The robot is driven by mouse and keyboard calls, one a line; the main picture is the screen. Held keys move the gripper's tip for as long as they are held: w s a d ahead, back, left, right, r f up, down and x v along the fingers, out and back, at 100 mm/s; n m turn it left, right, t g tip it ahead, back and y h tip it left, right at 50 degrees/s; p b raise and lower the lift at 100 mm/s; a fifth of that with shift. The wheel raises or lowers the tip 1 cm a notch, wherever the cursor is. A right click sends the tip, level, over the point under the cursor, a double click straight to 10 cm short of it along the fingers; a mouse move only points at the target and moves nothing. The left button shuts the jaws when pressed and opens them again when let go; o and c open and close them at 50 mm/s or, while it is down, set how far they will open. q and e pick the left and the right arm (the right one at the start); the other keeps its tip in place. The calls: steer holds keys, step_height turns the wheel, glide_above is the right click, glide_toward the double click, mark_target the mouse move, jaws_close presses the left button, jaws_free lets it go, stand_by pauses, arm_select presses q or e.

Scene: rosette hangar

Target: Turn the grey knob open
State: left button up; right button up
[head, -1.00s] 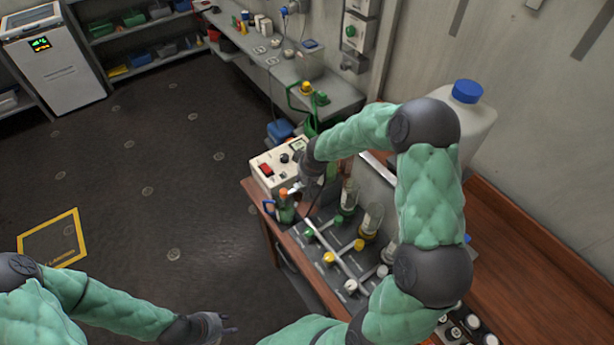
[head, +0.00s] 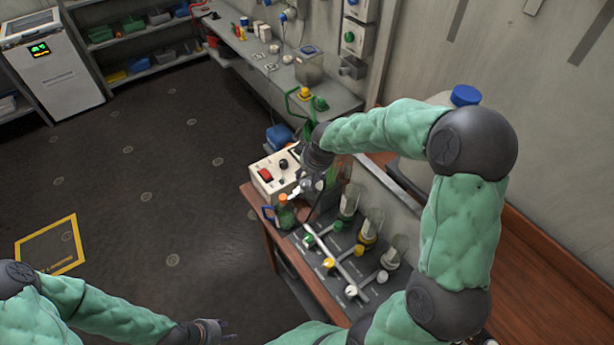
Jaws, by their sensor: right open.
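No other clearly grey knob shows; the gripper and forearm cover part of the panel there. Along the pale pipe sit a green knob (head: 309,240), a yellow knob (head: 329,264) and a white knob (head: 351,291). My left gripper (head: 228,330) is low at the bottom edge, empty, its fingers apart.
A cream box with a red switch (head: 266,175) stands beyond the bottle. Several glass vessels (head: 369,226) stand right of the pipe, close to my right arm. A blue-capped white jug (head: 465,96) is behind the arm. The floor (head: 150,200) at left is open.

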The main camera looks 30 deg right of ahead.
mark_target(304, 183)
steer(key=shift+v, duration=1.1)
steer(key=shift+w+a, duration=0.1)
steer(key=shift+w+a+f+m+h+b, duration=0.15)
steer(key=shift+a+f+m+h, duration=0.15)
steer(key=shift+m, duration=0.55)
steer(key=shift+a+f+m+h+b, duration=0.15)
steer(key=shift+a+f+m+h, duration=0.2)
steer(key=shift+m, duration=0.5)
steer(key=shift+d+g, duration=0.1)
steer(key=shift+g, duration=0.2)
steer(key=x, duration=1)
steer(key=shift+w+f, duration=0.25)
steer(key=shift+f, duration=0.05)
steer(key=shift+r, duration=0.1)
steer(key=c, duration=1.1)
